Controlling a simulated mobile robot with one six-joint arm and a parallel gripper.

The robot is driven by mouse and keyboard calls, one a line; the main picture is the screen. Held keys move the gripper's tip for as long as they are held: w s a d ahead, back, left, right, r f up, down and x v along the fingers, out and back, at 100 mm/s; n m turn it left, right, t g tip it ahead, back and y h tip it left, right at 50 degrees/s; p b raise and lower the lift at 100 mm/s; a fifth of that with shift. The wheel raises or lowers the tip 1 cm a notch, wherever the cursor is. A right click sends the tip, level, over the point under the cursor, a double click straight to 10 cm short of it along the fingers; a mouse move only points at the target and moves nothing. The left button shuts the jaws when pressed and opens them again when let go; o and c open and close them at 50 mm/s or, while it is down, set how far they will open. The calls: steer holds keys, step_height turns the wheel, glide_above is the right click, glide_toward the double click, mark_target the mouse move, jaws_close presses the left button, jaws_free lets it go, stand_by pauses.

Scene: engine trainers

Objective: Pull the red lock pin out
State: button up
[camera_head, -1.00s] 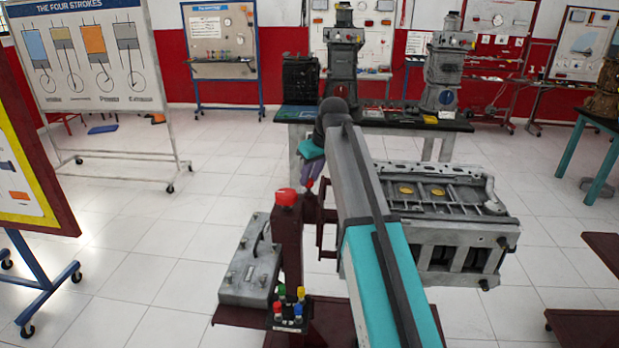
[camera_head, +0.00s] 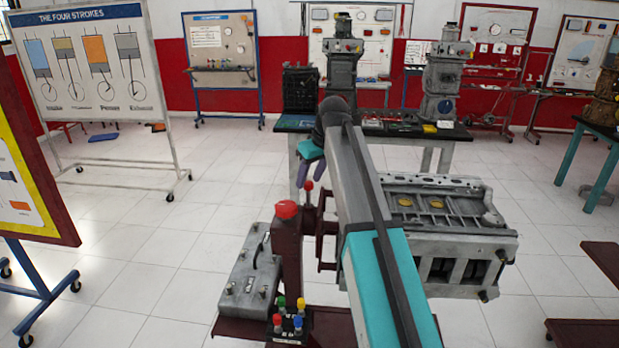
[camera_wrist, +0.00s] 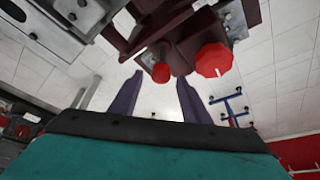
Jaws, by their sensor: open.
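Two red knobs top the dark red post (camera_head: 287,260) of the engine stand: a small one (camera_head: 308,186) on a thin stem and a larger round one (camera_head: 286,209). I cannot tell for sure which is the lock pin. In the wrist view, the small red knob (camera_wrist: 161,73) is ahead of and above the finger gap, and the larger red knob (camera_wrist: 213,60) is to its right. My gripper (camera_head: 311,172), with purple fingers, is by the small knob in the head view. In the wrist view, my gripper (camera_wrist: 152,90) is open with nothing between its fingers.
The engine block (camera_head: 440,215) is right of the post, partly behind my arm. A grey box (camera_head: 250,275) with a handle and several coloured knobs (camera_head: 289,315) are by the post. A workbench (camera_head: 410,130) stands behind.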

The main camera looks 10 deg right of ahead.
steer(key=shift+r, duration=0.15)
steer(key=b+v, duration=0.2)
steer(key=v, duration=1.1)
steer(key=shift+r+b, duration=0.25)
steer(key=shift+b, duration=0.1)
steer(key=shift+s+d+f, duration=0.1)
steer(key=shift+s, duration=0.15)
